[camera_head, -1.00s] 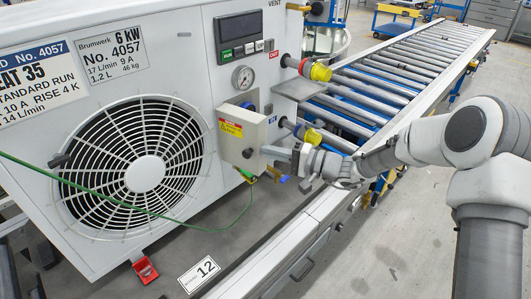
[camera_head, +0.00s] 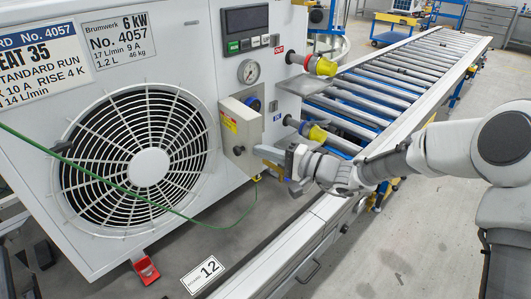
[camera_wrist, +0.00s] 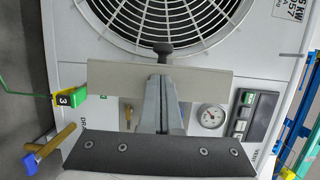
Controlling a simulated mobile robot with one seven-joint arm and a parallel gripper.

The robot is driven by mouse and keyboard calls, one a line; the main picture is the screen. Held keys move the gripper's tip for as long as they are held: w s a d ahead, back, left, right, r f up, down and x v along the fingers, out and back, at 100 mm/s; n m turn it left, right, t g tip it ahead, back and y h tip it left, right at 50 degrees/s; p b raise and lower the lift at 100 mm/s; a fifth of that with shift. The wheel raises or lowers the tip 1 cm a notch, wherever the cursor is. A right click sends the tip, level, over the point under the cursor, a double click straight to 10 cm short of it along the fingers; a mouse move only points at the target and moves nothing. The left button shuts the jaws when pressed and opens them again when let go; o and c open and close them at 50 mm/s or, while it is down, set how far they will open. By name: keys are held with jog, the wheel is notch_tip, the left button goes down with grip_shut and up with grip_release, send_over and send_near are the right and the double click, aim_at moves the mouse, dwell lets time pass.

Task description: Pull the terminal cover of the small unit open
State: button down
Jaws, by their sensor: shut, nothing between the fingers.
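The white unit (camera_head: 196,92) carries a plate reading No. 4057. Its terminal cover (camera_head: 229,124) is a pale panel with a yellow-red label and a dark knob (camera_head: 239,150), right of the fan. In the wrist view the panel (camera_wrist: 205,82) stands out from the unit, and the knob (camera_wrist: 163,48) shows beyond it on the fan side. The cover looks partly open. My gripper (camera_head: 262,151) is shut and empty, its fingers at the panel's right side. In the wrist view the fingers (camera_wrist: 160,100) reach up to the panel; whether they touch it is unclear.
Yellow-capped pipe stubs (camera_head: 322,66) and (camera_head: 313,132) stick out near my wrist. A green wire (camera_head: 110,185) runs across the fan grille (camera_head: 149,166). A roller conveyor (camera_head: 400,80) extends to the back right. A pressure gauge (camera_head: 248,71) sits above the cover.

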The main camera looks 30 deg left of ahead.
jog(key=shift+s+a+b, duration=0.65)
jog(key=shift+s+b, duration=0.2)
jog(key=shift+b, duration=0.25)
jog(key=shift+s+a+b, duration=0.6)
jog(key=shift+s+b, duration=0.25)
jog(key=shift+b, duration=0.2)
